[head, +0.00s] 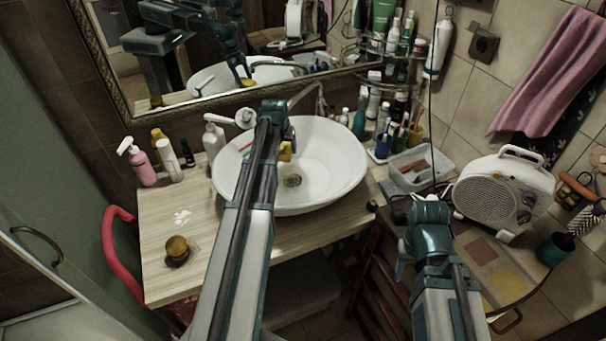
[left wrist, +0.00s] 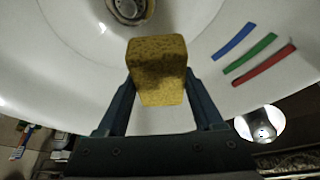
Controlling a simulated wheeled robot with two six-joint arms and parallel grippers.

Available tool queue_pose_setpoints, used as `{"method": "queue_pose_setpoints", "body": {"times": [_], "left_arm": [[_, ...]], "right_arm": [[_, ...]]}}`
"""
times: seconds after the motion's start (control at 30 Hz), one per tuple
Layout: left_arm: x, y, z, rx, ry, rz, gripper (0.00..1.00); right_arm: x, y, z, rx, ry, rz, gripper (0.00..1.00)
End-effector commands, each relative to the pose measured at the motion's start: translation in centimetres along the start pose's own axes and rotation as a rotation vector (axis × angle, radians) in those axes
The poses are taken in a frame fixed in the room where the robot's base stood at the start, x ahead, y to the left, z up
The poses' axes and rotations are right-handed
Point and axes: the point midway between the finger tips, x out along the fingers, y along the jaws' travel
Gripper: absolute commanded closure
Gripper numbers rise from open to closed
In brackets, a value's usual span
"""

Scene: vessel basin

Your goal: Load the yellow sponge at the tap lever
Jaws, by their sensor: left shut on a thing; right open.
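A white rounded fitting (head: 245,117) stands at the basin's back-left edge, and a grey spout-like bar (head: 303,95) is behind the basin. I cannot tell which part is the tap lever; my left arm hides some of it. My right gripper (head: 427,200) is open, right of the basin.
Blue, green and red strips (left wrist: 250,54) lie on the basin wall. Bottles (head: 141,162) stand on the counter's left, with an amber jar (head: 177,250) in front. Toiletries, a clear tray (head: 420,168) and a white heater (head: 505,192) crowd the right. A mirror (head: 215,85) is behind.

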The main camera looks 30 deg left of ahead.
Motion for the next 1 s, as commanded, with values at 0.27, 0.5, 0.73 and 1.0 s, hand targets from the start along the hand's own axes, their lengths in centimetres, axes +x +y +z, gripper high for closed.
{"method": "queue_pose_setpoints", "body": {"times": [0.27,0.5,0.73,1.0], "left_arm": [[-2.8,1.6,8.3,0.104,-0.001,0.043,0.76],[-3.5,2.1,10.2,0.143,0.0,0.059,0.76],[-3.4,2.0,9.8,0.143,0.0,0.059,0.76],[-2.5,1.6,8.6,0.142,0.0,0.058,0.76]], "right_arm": [[0.5,-0.1,0.0,0.0,0.0,0.0,0.5],[0.6,-0.1,0.0,0.0,0.0,0.0,0.5],[0.7,-0.1,0.0,0.0,0.0,0.0,0.5],[1.0,-0.1,-0.1,0.0,0.0,0.0,0.5]]}}
